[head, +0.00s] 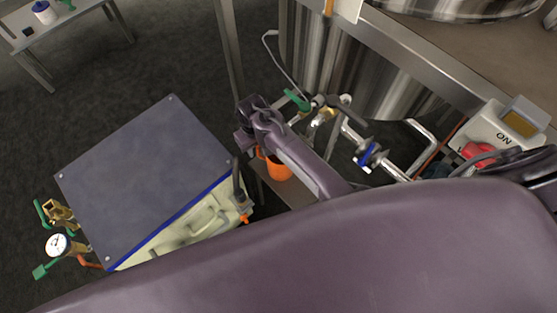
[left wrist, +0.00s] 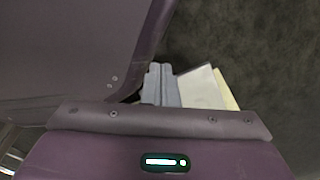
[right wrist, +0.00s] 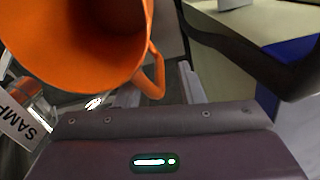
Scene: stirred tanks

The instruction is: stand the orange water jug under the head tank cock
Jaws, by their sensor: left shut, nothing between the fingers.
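The orange water jug (head: 277,168) is low beside the steel tank's pipework, partly hidden behind my right arm in the head view. In the right wrist view the jug (right wrist: 90,35) is very close, its open mouth and side filling the upper left. Its handle (right wrist: 157,80) hangs between the fingers of my right gripper (right wrist: 160,90), which look apart, with a gap visible beside the handle. A green-levered cock (head: 297,101) sits on the pipework above and right of the jug; I cannot tell whether it is the head tank cock. My left gripper (left wrist: 160,85) is shut and empty.
A cabinet with a grey top (head: 145,180) stands left of the jug, with a gauge (head: 59,245) and brass valves at its left corner. A blue valve (head: 367,155) and a switch box (head: 500,130) are right.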

